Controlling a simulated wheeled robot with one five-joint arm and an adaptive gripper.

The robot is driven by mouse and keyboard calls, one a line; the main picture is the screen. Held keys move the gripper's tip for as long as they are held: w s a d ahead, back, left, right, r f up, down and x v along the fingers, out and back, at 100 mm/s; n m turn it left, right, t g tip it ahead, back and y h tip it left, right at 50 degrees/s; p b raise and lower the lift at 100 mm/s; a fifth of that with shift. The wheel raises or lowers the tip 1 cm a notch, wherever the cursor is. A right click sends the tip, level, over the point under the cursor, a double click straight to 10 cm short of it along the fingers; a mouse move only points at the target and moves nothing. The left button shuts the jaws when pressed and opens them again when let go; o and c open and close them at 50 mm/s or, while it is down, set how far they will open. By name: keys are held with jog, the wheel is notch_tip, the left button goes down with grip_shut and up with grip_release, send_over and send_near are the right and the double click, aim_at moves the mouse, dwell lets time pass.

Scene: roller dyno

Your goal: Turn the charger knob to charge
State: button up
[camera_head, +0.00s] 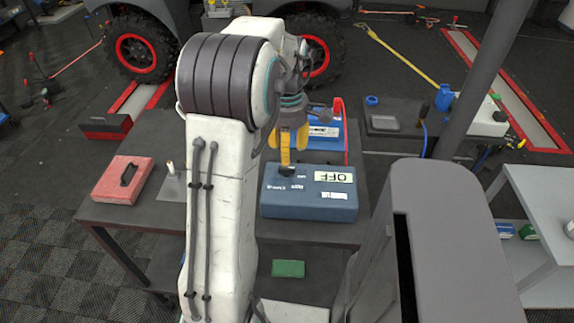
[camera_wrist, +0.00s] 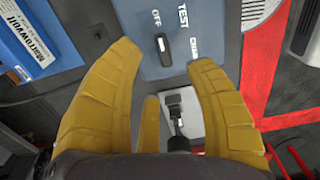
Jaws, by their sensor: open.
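The charger (camera_head: 310,203) is a blue box on the dark table, with a white display that reads OFF. Its top also shows in the wrist view (camera_wrist: 218,28), with the labels OFF, TEST and a third partly cut off. The charger knob (camera_wrist: 163,50) is small and dark with a white mark; one end of the mark lies towards OFF. My gripper (camera_head: 286,152) has yellow fingers and points down over the charger's top near the knob. In the wrist view my gripper (camera_wrist: 165,62) is open, with the knob between its fingertips and nothing held. Contact with the knob cannot be told.
A blue battery (camera_head: 325,136) with a red cable stands behind the charger. A red case (camera_head: 120,181) lies at the table's left. A green block (camera_head: 288,268) lies below the table's near edge. A grey post (camera_head: 474,85) rises at the right.

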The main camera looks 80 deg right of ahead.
aim_at(287, 171)
jog(key=shift+f+b, duration=0.3)
jog(key=shift+f, duration=2.75)
jog(key=shift+c, duration=0.3)
grip_shut()
